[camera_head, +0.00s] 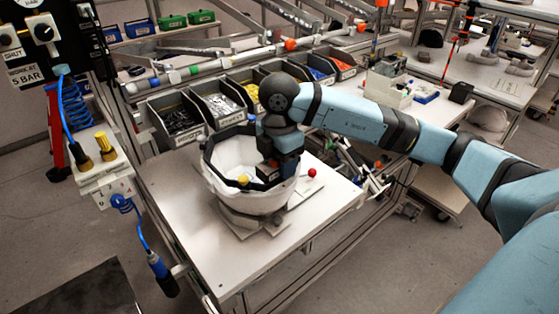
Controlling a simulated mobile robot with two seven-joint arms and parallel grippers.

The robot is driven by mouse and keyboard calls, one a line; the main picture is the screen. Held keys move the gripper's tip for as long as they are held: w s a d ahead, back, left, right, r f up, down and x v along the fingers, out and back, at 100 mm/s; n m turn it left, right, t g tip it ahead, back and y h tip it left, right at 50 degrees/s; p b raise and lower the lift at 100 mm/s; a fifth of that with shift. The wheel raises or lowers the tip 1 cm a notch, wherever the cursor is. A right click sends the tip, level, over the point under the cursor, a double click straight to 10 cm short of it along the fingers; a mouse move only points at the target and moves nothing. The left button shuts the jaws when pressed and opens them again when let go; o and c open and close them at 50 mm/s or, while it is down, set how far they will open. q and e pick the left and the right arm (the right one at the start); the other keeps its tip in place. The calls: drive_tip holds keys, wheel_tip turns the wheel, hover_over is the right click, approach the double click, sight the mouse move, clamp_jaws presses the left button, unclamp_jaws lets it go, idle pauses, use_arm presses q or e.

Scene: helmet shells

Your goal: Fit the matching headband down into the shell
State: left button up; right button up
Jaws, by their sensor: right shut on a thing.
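The white helmet shell (247,201) sits open side up on a light base on the white workbench. A black headband (214,173) with a yellow knob (244,180) lies around the inside of the shell's opening, near rim level. My right gripper (269,170) reaches down over the right side of the opening and is shut on the headband. Its fingertips are largely hidden, and I cannot tell how deep the band sits on that side. My left gripper is out of view.
Open bins (178,120) of small parts line the back of the bench. A panel with yellow fittings (104,147) is at left. The bench front (215,255) is clear.

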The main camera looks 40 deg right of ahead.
drive_tip(key=shift+f+b, duration=0.4)
drive_tip(key=shift+f, duration=0.2)
drive_tip(key=o, duration=1)
drive_tip(key=shift+r, duration=0.1)
wheel_tip(320, 180, up, 14)
drive_tip(key=shift+f, duration=0.15)
